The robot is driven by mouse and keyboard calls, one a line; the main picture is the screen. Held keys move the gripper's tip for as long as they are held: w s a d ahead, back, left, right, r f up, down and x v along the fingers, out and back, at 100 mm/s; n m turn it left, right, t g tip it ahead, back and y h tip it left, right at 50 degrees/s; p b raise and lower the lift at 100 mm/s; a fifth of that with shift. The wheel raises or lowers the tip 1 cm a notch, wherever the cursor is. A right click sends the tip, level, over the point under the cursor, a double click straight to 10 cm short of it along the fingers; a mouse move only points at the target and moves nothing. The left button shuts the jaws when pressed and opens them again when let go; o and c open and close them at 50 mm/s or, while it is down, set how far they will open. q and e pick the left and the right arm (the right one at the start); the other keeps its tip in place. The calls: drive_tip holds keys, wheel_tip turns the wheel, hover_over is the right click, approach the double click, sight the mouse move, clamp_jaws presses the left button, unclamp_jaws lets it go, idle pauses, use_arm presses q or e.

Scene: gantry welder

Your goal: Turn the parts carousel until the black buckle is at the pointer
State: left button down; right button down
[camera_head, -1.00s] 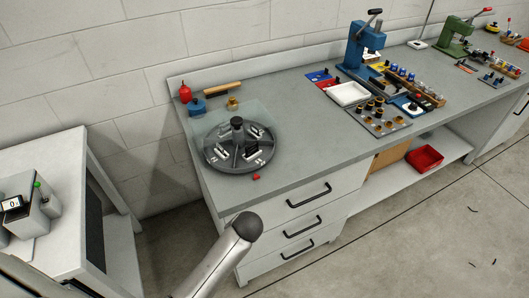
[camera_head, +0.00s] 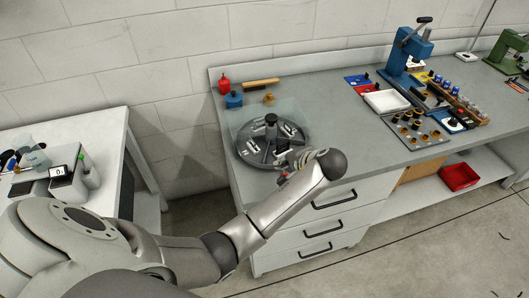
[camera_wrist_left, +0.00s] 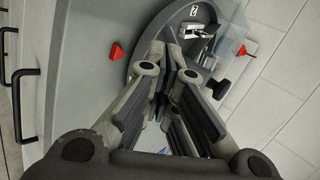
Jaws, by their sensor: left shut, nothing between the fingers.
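The parts carousel (camera_head: 256,158) is a dark round turntable with a black centre knob (camera_head: 271,119) and compartments holding small parts. In the left wrist view its rim (camera_wrist_left: 140,58) curves behind my fingers, and a light metal part (camera_wrist_left: 195,31) sits near a label "2". I cannot make out which part is the black buckle. A red pointed marker (camera_wrist_left: 117,51) lies on the bench beside the rim, likely the pointer. My left gripper (camera_wrist_left: 170,74) is shut and empty at the carousel's near right edge; whether it touches is unclear. My right gripper is not in view.
A clear sheet (camera_head: 240,116) stands around the carousel. A red bottle (camera_head: 224,86), a blue block (camera_head: 234,101) and a brass piece (camera_head: 268,98) are behind it. A blue press (camera_head: 408,57) and parts trays fill the right; the bench between is clear.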

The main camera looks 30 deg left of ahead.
use_arm(q)
drive_tip(key=p, duration=0.2)
approach(260, 153)
drive_tip(key=f, duration=0.4)
drive_tip(key=shift+a, duration=0.3)
drive_tip(key=shift+w+a+p, duration=0.2)
drive_tip(key=shift+w+a, duration=0.1)
drive_tip(key=shift+a, duration=0.25)
drive_tip(key=shift+w+a+p, duration=0.15)
drive_tip(key=shift+w+a, duration=0.15)
drive_tip(key=shift+a, duration=0.25)
drive_tip(key=shift+w+a+f, duration=0.1)
drive_tip(key=shift+w+a, duration=0.15)
drive_tip(key=shift+a, duration=0.4)
